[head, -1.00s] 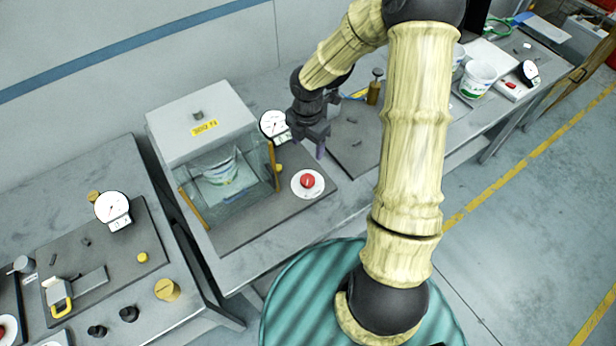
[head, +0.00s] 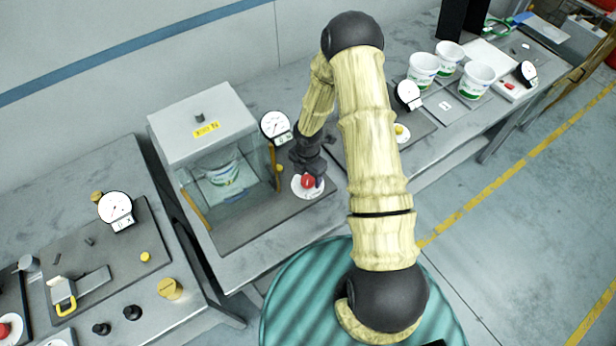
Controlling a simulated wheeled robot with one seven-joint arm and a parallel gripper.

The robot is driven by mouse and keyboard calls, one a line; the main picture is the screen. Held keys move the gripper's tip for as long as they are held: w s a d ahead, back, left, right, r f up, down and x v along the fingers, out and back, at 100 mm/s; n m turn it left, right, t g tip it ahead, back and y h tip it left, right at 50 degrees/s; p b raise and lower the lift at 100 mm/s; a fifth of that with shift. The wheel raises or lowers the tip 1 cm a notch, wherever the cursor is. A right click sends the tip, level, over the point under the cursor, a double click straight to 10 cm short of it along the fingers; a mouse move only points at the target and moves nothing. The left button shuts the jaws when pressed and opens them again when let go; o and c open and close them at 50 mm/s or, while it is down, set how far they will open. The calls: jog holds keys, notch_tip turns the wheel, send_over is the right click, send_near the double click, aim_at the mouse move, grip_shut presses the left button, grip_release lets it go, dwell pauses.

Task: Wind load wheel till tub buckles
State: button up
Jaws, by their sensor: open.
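A white tub (head: 223,174) with green and blue print stands inside a clear-walled chamber (head: 196,112) with a grey top and a yellow label. A round white gauge (head: 276,126) stands at the chamber's back right corner. A red knob (head: 307,182) on a white disc (head: 301,193), seemingly the load wheel, sits on the dark base right of the chamber. My gripper (head: 310,174) is open and low at the red knob, partly covering it. I cannot tell whether its fingers touch the knob. The gauge reading is too small to tell.
On the left bench are another gauge (head: 116,208), a yellow-handled clamp (head: 64,303) and several knobs. To the right, a gauge (head: 408,94) and several white tubs (head: 477,80) stand on the bench. Clear floor lies at the lower right.

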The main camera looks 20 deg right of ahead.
aim_at(308, 182)
jog(key=shift+f, duration=1.25)
jog(key=c, duration=1)
